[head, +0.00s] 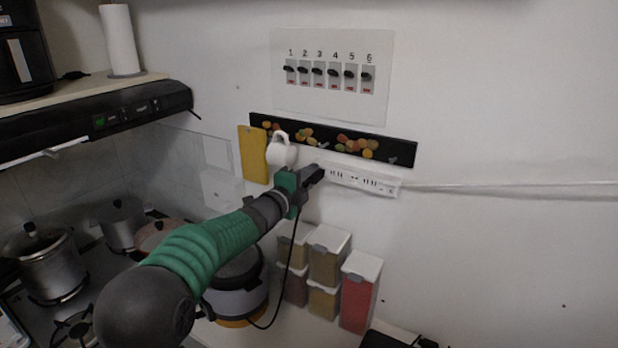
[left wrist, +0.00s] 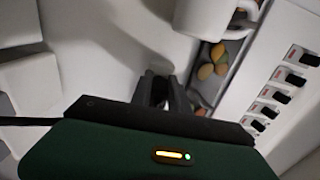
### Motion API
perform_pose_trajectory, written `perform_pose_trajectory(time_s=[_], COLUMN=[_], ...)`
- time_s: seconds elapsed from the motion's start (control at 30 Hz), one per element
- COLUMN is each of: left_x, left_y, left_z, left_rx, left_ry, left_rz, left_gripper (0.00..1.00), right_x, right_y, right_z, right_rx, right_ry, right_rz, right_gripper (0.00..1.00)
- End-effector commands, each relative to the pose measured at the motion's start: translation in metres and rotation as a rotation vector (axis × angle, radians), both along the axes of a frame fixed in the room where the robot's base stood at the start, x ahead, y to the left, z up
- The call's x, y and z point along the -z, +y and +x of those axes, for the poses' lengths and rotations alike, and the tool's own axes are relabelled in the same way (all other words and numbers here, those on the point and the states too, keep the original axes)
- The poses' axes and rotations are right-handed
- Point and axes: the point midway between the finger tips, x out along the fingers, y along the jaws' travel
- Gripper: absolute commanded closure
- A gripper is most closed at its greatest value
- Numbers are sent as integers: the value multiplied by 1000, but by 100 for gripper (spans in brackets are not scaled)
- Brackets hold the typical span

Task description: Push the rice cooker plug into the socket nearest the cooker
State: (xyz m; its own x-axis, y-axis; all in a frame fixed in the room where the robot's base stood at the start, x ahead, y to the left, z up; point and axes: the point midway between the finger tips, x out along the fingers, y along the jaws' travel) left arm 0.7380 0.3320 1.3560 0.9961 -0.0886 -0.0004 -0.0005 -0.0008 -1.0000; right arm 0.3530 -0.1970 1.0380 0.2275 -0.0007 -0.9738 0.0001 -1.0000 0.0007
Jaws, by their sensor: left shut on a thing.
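The rice cooker (head: 238,292) stands on the counter, partly hidden behind my left arm. A white socket strip (head: 365,182) with several outlets is fixed to the wall. My left gripper (head: 316,172) is shut at the left end of this strip; its fingers also show in the left wrist view (left wrist: 160,90). A black cord (head: 292,255) hangs from the gripper and curves down to the cooker. The plug is hidden between the fingers, and I cannot tell whether it touches a socket. My right gripper is out of view.
A black rail with food pictures (head: 400,153) runs just above the strip, with a white mug (head: 281,151) and a yellow board (head: 252,155) at its left. Food containers (head: 360,290) stand below. Numbered switches (head: 318,72) are higher up.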

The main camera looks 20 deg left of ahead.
Motion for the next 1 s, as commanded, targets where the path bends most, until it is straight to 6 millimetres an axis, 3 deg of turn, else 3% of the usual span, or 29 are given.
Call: perform_pose_trajectory(time_s=[0.27,0.3,0.5,0.83,1.0], left_x=[0,0,0,0,3], left_y=[0,0,0,0,4], left_z=[5,5,5,2,-26], left_rx=[-1,-1,-1,-1,-4], left_ry=[1,1,0,-1,-1], left_rz=[0,0,0,1,2], left_gripper=[100,76,53,53,53], right_x=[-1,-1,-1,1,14], right_y=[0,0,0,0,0], right_z=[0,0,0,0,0], right_rx=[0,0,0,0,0], right_ry=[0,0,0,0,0], right_rz=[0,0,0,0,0], right_gripper=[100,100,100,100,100])
